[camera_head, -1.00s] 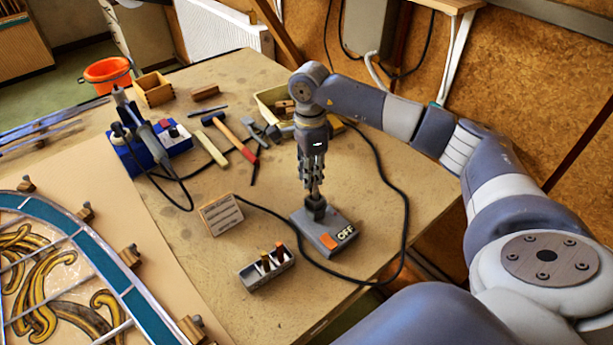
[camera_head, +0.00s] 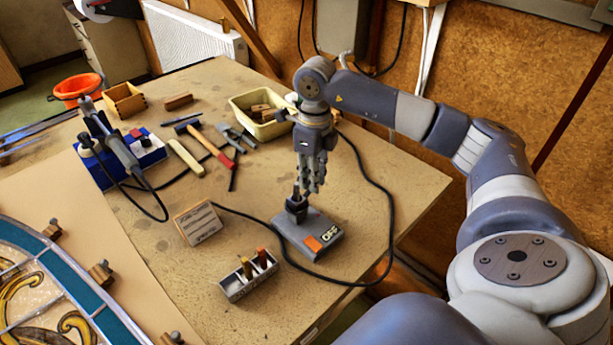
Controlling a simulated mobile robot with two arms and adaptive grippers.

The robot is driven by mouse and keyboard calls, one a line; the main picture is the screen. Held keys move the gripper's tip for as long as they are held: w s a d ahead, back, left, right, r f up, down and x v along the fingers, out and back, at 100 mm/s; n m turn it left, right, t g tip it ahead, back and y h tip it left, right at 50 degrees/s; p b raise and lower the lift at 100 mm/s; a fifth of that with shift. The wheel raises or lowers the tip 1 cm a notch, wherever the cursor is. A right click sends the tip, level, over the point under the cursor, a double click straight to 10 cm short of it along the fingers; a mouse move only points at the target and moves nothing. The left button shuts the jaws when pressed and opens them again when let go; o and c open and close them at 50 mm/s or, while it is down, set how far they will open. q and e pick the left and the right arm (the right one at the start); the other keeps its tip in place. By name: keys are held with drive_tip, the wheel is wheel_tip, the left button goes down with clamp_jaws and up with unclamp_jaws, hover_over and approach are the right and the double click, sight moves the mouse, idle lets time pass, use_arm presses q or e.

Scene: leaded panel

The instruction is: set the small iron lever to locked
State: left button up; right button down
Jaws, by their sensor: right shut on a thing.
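The small iron lever (camera_head: 297,206) stands up from a dark mount on a grey box (camera_head: 286,228). My left gripper is not in view.
Tools, a soldering station (camera_head: 148,150) and a tray (camera_head: 240,103) lie behind. A leaded panel (camera_head: 75,270) fills the lower left.

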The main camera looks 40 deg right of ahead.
drive_tip(key=shift+s+d+r+m, duration=0.15)
drive_tip(key=shift+s+m, duration=0.3)
drive_tip(key=shift+m, duration=0.55)
drive_tip(key=c, duration=1.5)
unclamp_jaws()
drive_tip(key=shift+s, duration=0.15)
drive_tip(key=r, duration=1.2)
drive_tip(key=shift+d, duration=0.25)
